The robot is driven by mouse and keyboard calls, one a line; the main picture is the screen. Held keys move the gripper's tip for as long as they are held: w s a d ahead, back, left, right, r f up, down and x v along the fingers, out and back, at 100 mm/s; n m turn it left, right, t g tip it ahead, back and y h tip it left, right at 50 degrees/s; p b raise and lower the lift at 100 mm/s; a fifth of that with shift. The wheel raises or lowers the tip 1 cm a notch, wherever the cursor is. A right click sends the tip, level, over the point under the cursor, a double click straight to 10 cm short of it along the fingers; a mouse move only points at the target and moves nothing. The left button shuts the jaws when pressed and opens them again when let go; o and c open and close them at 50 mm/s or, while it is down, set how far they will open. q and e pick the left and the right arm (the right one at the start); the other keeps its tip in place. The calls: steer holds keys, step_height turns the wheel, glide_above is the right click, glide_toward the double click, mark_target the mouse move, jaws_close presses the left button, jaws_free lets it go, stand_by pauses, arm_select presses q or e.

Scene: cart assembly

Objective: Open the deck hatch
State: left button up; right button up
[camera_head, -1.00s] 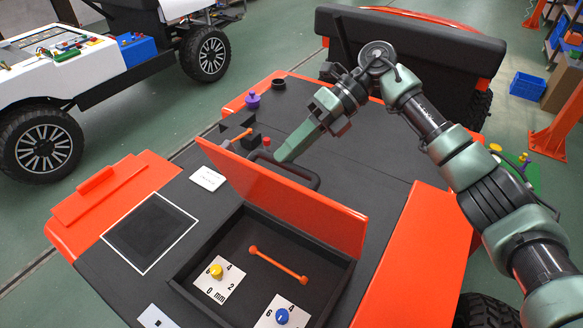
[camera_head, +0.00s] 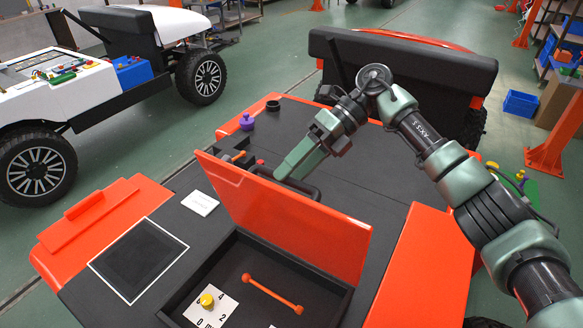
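The deck hatch (camera_head: 285,222) is an orange panel standing raised, close to upright, along the far side of a black recessed compartment (camera_head: 325,284) in the cart's deck. A black handle (camera_head: 296,184) sits on the hatch's far face. My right gripper (camera_head: 283,174) is behind the hatch at this handle, its green fingers side by side and pointing down to the left. Whether they close on the handle is hidden. Inside the compartment lie an orange bar (camera_head: 272,293) and a yellow knob (camera_head: 207,300) on a white scale plate. My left gripper is not in view.
A purple knob (camera_head: 246,122) and a black ring (camera_head: 273,106) stand on the far left of the deck. A white card (camera_head: 200,203) and a dark framed square (camera_head: 138,259) lie left of the hatch. A black seat back (camera_head: 400,62) rises behind.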

steer(key=shift+f, duration=0.1)
stand_by(0.4)
steer(key=b+v, duration=0.2)
steer(key=v, duration=0.6)
steer(key=shift+a, duration=0.15)
steer(key=shift+s, duration=0.1)
